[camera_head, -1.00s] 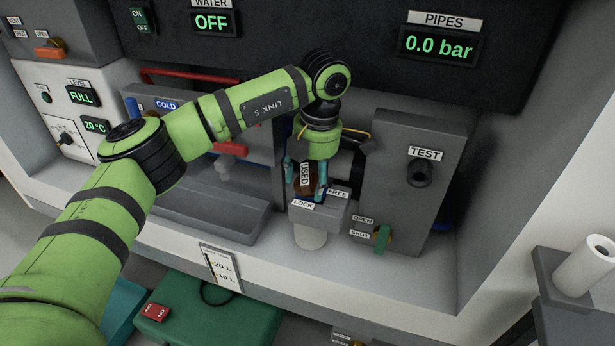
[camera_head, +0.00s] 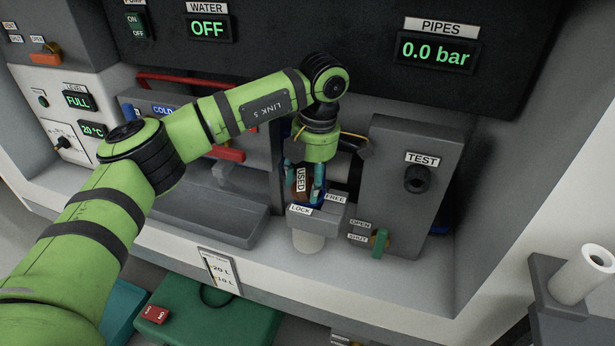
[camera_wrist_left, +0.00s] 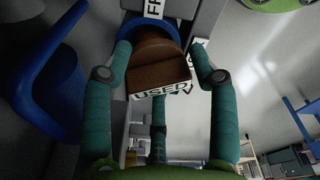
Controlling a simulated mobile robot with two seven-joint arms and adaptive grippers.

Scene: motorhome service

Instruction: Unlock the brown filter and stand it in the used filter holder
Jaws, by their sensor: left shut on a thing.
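The brown filter (camera_head: 298,191) with a white USED label stands in the grey filter housing marked LOCK and FREE (camera_head: 317,217), with a white cup below it. My left gripper (camera_head: 304,179) comes down from above with its teal fingers on both sides of the filter, shut on it. In the left wrist view the brown filter (camera_wrist_left: 155,64) lies between the fingertips, with a blue ring (camera_wrist_left: 168,24) behind it. The fingers hide part of the filter and its seat. I cannot pick out the used filter holder for certain. My right gripper is not in view.
A grey panel with a TEST port (camera_head: 417,179) and an OPEN/SHUT green lever (camera_head: 380,243) stands just right of the housing. A grey tray (camera_head: 205,218) lies to the left. A white cylinder (camera_head: 585,275) stands on a grey bracket at the far right.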

